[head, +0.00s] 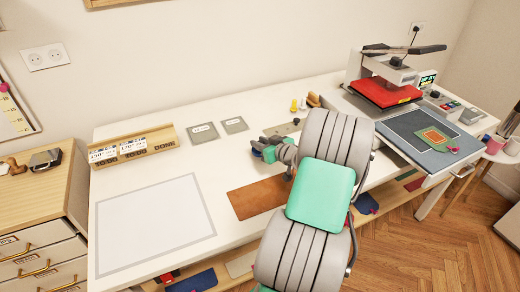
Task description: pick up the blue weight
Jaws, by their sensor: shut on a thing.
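My gripper (262,147) is over the middle of the white table, beyond the brown leather piece (255,197). It is seen small and partly covered by my own arm. The gripper is shut on a small blue thing, the blue weight (257,152), of which only a little shows at the fingertips. I cannot tell whether the weight touches the table.
A heat press (385,88) with a red pad stands on the right. A wooden card rack (132,147) and two grey plates (203,132) lie to the left of the gripper. A white sheet (152,222) covers the left front. Small yellow pieces (294,105) stand behind.

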